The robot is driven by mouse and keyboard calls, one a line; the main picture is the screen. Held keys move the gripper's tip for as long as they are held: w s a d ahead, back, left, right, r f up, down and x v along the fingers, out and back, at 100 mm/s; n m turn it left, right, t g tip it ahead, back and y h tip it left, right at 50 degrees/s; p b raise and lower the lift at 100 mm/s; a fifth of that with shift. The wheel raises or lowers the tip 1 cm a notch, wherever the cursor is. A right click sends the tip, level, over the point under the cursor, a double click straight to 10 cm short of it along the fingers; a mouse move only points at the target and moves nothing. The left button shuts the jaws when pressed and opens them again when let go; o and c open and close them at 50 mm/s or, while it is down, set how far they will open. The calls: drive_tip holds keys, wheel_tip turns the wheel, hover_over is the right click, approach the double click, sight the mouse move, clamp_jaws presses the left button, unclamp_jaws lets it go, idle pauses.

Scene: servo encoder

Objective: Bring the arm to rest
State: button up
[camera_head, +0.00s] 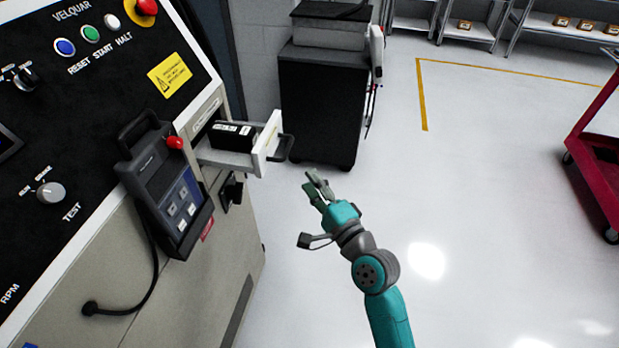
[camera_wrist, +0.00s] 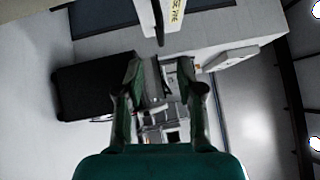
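My arm, teal and grey, reaches up from the bottom of the head view. My gripper (camera_head: 317,184) is in free air to the right of the grey machine (camera_head: 190,290), below and right of its pulled-out drawer. In the wrist view the two fingers of my gripper (camera_wrist: 166,85) stand apart with nothing held between them. The drawer (camera_head: 266,142) has a white front and a dark handle. A black box with a pale label (camera_head: 232,135) sits in it. My gripper is apart from the drawer handle.
A teach pendant (camera_head: 168,190) hangs on the machine's panel, its cable looping below. A dark cabinet (camera_head: 320,105) stands behind the drawer. A red cart (camera_head: 597,150) is at the right edge. Shelves (camera_head: 470,28) line the back. The floor (camera_head: 470,220) right of my arm is clear.

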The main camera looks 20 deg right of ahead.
drive_tip(key=s+f+n+g+h, duration=0.1)
drive_tip(key=s+f+n+h, duration=0.15)
drive_tip(key=s+f, duration=0.55)
drive_tip(key=s+f+n+g+h, duration=0.1)
drive_tip(key=s+f+n, duration=0.3)
drive_tip(key=s, duration=0.7)
drive_tip(key=s+a+r+n+g, duration=0.1)
drive_tip(key=s+n, duration=1)
drive_tip(key=s, duration=1.1)
drive_tip(key=shift+s+a+r+g, duration=0.35)
drive_tip(key=shift+r+g, duration=0.2)
drive_tip(key=shift+g, duration=0.15)
